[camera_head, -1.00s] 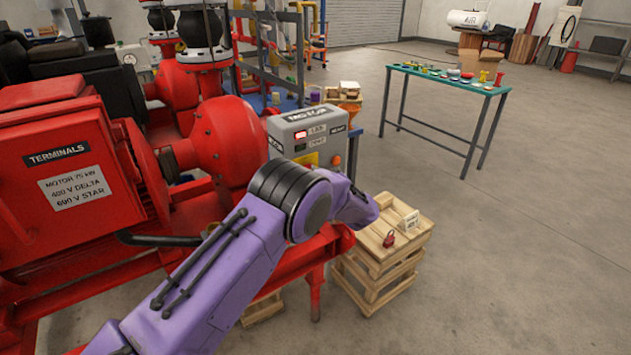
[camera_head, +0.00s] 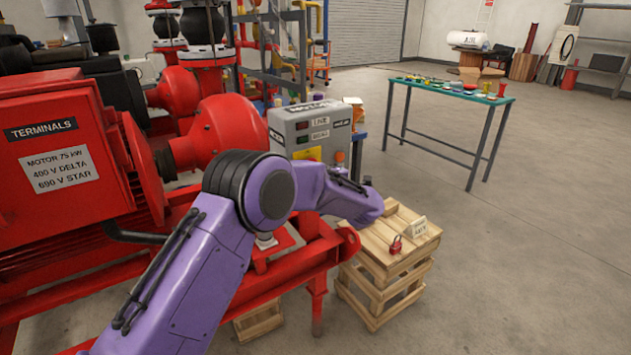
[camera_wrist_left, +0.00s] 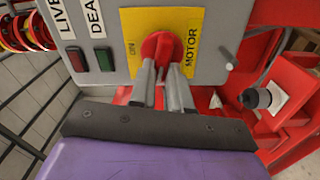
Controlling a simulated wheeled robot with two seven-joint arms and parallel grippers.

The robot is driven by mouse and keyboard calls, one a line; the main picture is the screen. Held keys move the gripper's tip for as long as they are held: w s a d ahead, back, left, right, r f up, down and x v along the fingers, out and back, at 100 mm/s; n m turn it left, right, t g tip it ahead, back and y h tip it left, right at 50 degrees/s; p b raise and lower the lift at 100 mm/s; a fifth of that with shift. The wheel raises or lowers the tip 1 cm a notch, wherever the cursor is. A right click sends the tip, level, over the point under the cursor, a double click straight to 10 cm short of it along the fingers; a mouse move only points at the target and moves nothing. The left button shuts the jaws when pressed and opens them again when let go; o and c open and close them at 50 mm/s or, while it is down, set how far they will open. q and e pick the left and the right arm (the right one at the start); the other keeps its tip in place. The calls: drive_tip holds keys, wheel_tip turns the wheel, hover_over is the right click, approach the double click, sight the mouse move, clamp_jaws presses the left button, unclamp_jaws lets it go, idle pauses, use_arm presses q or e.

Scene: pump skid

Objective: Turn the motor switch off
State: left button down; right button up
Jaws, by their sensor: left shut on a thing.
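The motor switch is a red rotary knob (camera_wrist_left: 158,46) on a yellow plate (camera_wrist_left: 196,20) marked MOTOR and ON, seen in the left wrist view. My left gripper (camera_wrist_left: 162,68) is shut on the knob, with a finger on each side. The knob's grip runs roughly up the wrist picture, not toward the ON mark at its left. The grey control box (camera_head: 283,124) stands beyond my purple left arm in the head view; the arm hides the knob and gripper there. The LIVE lamp (camera_wrist_left: 77,60) and the DEAD lamp (camera_wrist_left: 104,59) both look dark. My right gripper is not in view.
The red motor (camera_head: 60,160) and its frame (camera_head: 325,250) lie close around my left arm. A wooden crate (camera_head: 385,262) with a red padlock (camera_head: 395,245) and a tag (camera_head: 419,226) stands right of the frame. A green table (camera_head: 440,88) stands farther back; open floor lies between.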

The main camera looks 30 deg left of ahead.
use_arm(q)
drive_tip(key=shift+f+n+b, duration=0.25)
drive_tip(key=shift+n+b, duration=0.75)
drive_tip(key=shift+n, duration=0.2)
drive_tip(key=c, duration=1.1)
unclamp_jaws()
drive_tip(key=b+v, duration=0.1)
drive_tip(key=v, duration=0.9)
drive_tip(key=shift+s+d, duration=0.15)
drive_tip(key=shift+d, duration=0.1)
